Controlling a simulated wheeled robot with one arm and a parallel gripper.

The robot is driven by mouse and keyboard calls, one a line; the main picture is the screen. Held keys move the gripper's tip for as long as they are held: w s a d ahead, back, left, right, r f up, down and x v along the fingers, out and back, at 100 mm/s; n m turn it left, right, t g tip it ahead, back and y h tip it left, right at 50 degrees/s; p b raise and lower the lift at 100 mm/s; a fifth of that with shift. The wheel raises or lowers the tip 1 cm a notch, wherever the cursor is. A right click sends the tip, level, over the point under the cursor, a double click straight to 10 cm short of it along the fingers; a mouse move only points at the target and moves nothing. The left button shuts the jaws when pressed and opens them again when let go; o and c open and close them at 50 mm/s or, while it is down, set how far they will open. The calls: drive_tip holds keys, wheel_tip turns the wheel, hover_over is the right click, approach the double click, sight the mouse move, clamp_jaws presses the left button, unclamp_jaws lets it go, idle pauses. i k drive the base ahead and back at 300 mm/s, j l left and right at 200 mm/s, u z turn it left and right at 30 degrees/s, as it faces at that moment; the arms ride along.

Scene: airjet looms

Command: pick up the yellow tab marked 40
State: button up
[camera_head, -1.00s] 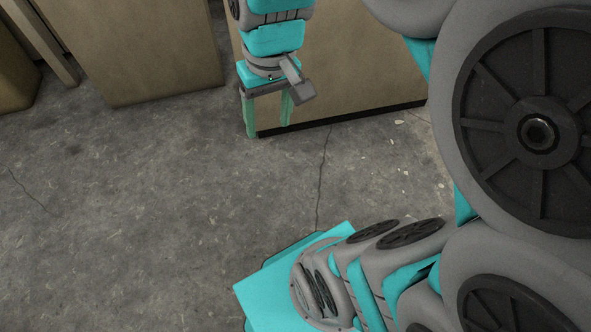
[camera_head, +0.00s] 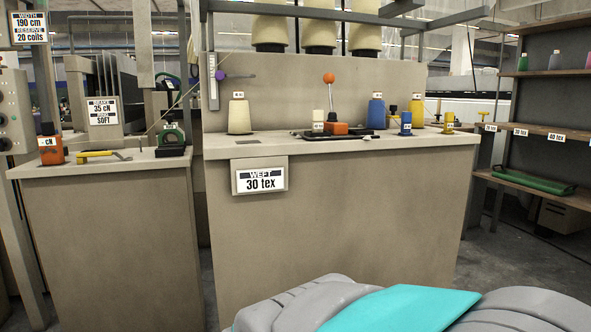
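A small yellow piece (camera_head: 449,123) with a small white label stands near the right end of the main counter. Its marking is too small to read, so I cannot tell whether it is the tab marked 40. A small blue piece (camera_head: 406,124) with a white label stands left of it. A white one (camera_head: 318,121) stands farther left on the same counter. My gripper is not in view now; only my grey and turquoise arm parts show at the bottom right.
The main counter (camera_head: 330,220) carries a "30 tex" sign (camera_head: 260,180). An orange-knobbed lever (camera_head: 329,95), a cream cone (camera_head: 239,114), a blue cone (camera_head: 376,113) and a yellow cone (camera_head: 416,111) stand on it. A shelf rack (camera_head: 540,130) is at right.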

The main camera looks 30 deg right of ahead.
sight(449, 116)
drive_tip(key=z, duration=1.95)
